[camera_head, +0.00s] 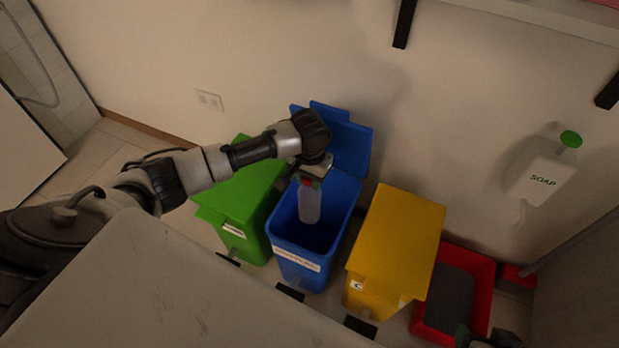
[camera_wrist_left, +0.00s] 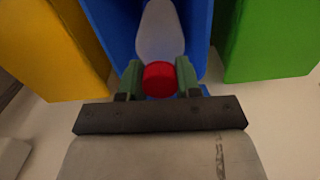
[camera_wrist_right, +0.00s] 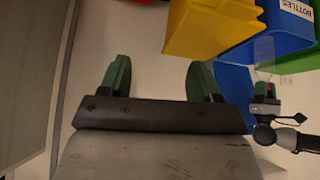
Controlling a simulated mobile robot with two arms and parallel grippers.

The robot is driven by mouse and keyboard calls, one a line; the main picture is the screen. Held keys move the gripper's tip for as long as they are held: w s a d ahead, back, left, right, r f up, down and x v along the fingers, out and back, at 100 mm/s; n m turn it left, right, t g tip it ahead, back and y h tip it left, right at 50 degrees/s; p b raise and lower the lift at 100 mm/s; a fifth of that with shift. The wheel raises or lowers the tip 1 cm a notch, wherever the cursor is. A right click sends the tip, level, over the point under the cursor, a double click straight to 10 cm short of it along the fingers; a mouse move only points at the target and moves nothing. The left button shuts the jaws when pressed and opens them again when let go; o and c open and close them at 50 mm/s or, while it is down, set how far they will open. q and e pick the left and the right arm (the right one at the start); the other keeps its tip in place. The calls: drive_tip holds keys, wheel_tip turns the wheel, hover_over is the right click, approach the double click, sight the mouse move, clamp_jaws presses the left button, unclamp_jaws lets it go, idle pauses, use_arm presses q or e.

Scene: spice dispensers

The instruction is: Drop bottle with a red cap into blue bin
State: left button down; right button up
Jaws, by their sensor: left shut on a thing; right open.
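The bottle (camera_head: 309,204) is whitish and hangs upright, cap up, within the mouth of the open blue bin (camera_head: 273,222). Its red cap (camera_wrist_left: 159,79) sits between the fingers of my left gripper (camera_wrist_left: 159,82), which is shut on it. In the head view my left gripper (camera_head: 308,178) is above the bin opening. The blue bin's lid (camera_head: 350,148) stands open at the back. In the right wrist view my right gripper (camera_wrist_right: 157,80) is open and empty, with the blue bin (camera_wrist_right: 285,30) off to the upper right.
A closed green bin (camera_head: 241,203) stands left of the blue bin and a yellow bin (camera_head: 396,240) right of it. A red bin (camera_head: 486,290) is further right. A soap dispenser (camera_head: 543,178) is on the wall. A pale counter (camera_head: 190,290) fills the foreground.

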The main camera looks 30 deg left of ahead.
use_arm(q)
drive_tip(key=shift+f+b, duration=0.8)
drive_tip(key=shift+b, duration=0.05)
drive_tip(key=shift+f, duration=0.1)
use_arm(e)
drive_tip(key=w+a+r+t+y, duration=0.1)
drive_tip(key=w+a+r+t, duration=0.1)
drive_tip(key=w+r+t, duration=0.2)
drive_tip(key=shift+w+a+t+y, duration=0.2)
drive_tip(key=shift+w+t+y, duration=0.1)
drive_tip(key=shift+w+t, duration=0.55)
